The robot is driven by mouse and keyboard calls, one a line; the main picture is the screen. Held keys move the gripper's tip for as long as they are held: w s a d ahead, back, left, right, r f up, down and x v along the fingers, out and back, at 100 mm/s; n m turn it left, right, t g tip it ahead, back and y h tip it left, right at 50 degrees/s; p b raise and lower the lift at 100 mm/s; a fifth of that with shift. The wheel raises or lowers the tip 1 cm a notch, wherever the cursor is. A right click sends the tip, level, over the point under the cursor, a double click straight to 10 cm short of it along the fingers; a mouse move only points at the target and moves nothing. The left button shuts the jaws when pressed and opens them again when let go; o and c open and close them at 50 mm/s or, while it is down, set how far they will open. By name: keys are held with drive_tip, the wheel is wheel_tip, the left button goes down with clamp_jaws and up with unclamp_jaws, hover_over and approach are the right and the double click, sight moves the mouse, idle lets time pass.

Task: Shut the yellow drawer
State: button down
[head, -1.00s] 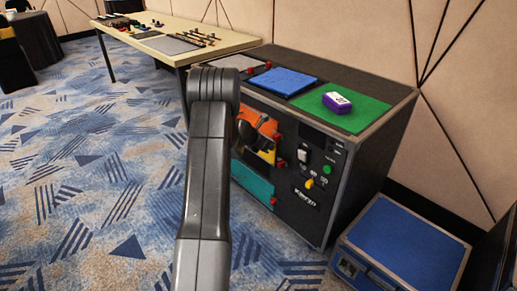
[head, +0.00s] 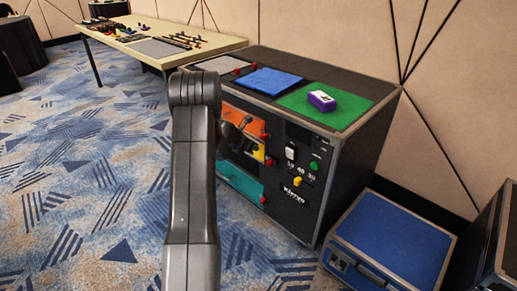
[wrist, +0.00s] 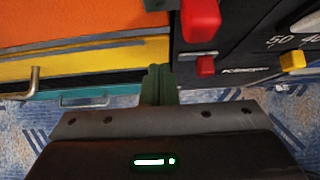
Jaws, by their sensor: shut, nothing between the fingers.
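The yellow drawer (wrist: 95,62) is the middle front in the cabinet, below the orange drawer (wrist: 70,22) and above the teal drawer (wrist: 100,97). A metal handle (wrist: 33,82) stands at its left in the wrist view. In the head view a yellow strip (head: 256,152) shows, partly hidden by my arm; how far it stands out is hard to tell. My gripper (wrist: 158,72) is shut and empty, its fingertips near the right end of the yellow front in the wrist view. I cannot tell whether they touch it. In the head view my arm mostly hides the gripper.
Red knobs (wrist: 205,66) sit right of the drawers. The cabinet (head: 345,165) carries blue and green mats and a purple box (head: 321,101) on top. A blue case (head: 390,240) stands on the floor to its right. A table (head: 150,45) is behind; carpet at left is clear.

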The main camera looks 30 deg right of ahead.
drive_tip(key=p+v, duration=0.2)
drive_tip(key=v, duration=0.9)
drive_tip(key=shift+a+f, duration=0.3)
drive_tip(key=shift+f, duration=0.05)
drive_tip(key=shift+s+f, duration=0.1)
drive_tip(key=x, duration=0.4)
drive_tip(key=d+r+b+x, duration=0.1)
drive_tip(key=x, duration=0.7)
drive_tip(key=shift+w+d+r, duration=0.25)
drive_tip(key=shift+d, duration=0.05)
drive_tip(key=shift+w+d, duration=0.2)
drive_tip(key=shift+d, duration=0.25)
